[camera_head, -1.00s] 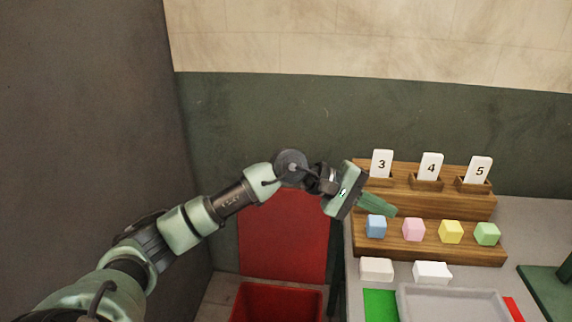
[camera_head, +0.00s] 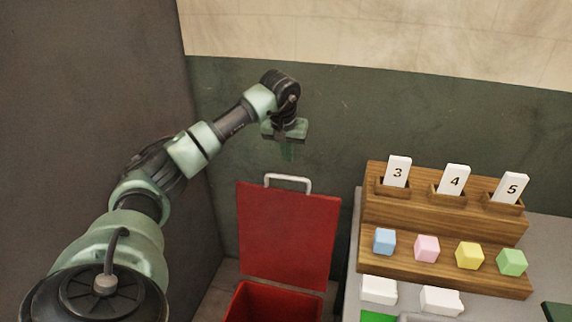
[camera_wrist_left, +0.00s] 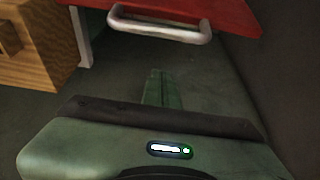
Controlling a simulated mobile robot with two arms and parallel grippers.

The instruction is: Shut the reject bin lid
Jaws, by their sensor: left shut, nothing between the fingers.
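The red reject bin (camera_head: 268,303) stands on the floor left of the table. Its red lid (camera_head: 288,234) is open, standing up against the wall side. A pale metal handle (camera_head: 288,181) sits on the lid's top edge. In the left wrist view the lid (camera_wrist_left: 205,12) and its handle (camera_wrist_left: 160,27) show at the top. My left gripper (camera_head: 287,153) is shut and empty, pointing down above the handle and apart from it. Its shut fingers also show in the left wrist view (camera_wrist_left: 158,88). My right gripper is not in view.
A grey table on the right carries a wooden stepped rack (camera_head: 440,220) with number cards and several coloured foam blocks. Two white blocks (camera_head: 379,290) lie in front of it. A dark wall closes the left side.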

